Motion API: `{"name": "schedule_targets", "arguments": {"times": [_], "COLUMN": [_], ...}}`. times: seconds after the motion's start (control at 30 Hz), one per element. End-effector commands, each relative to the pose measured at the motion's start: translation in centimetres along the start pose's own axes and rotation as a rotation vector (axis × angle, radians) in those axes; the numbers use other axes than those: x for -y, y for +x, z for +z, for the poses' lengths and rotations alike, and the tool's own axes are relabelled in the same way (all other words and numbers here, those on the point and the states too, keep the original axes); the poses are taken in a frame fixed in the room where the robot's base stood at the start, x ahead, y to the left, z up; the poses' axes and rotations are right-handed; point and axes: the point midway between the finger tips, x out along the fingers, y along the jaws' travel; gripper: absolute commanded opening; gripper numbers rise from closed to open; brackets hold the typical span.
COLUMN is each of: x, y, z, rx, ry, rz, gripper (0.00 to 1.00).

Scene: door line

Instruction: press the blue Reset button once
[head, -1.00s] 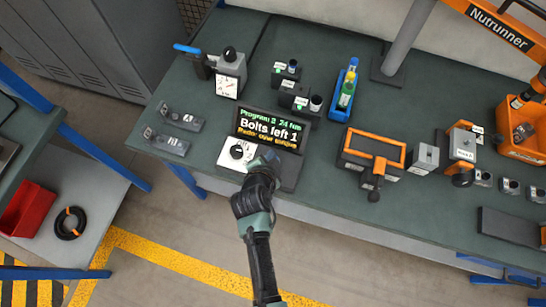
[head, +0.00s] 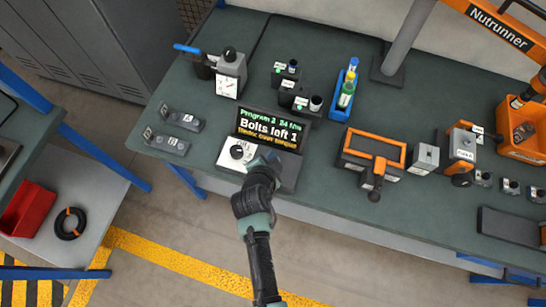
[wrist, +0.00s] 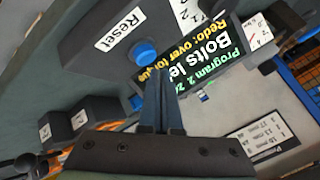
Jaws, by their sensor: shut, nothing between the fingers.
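The blue Reset button (wrist: 143,53) shows in the wrist view on a dark housing, beside a white label reading Reset (wrist: 120,28). In the head view I cannot make the button out; my gripper covers part of the console (head: 289,175) there. My gripper (wrist: 160,78) is shut and empty. In the wrist view its fingertips appear just beside and below the button; I cannot tell whether they touch it. In the head view my gripper (head: 270,161) is over the front of the console. The display (head: 270,128) reads "Bolts left 1".
An orange-framed tray (head: 372,150) stands to the right, and a blue rack of bottles (head: 345,92) behind. Grey blocks (head: 170,143) lie at the left.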

Motion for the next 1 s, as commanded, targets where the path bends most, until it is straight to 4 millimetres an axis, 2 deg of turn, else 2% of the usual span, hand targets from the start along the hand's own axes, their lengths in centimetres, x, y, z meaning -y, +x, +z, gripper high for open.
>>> {"name": "schedule_targets", "arguments": {"times": [1.0], "x": [-0.53], "y": [0.73], "z": [0.53], "rx": [0.000], "ry": [0.000], "rz": [0.000], "gripper": [0.00]}}
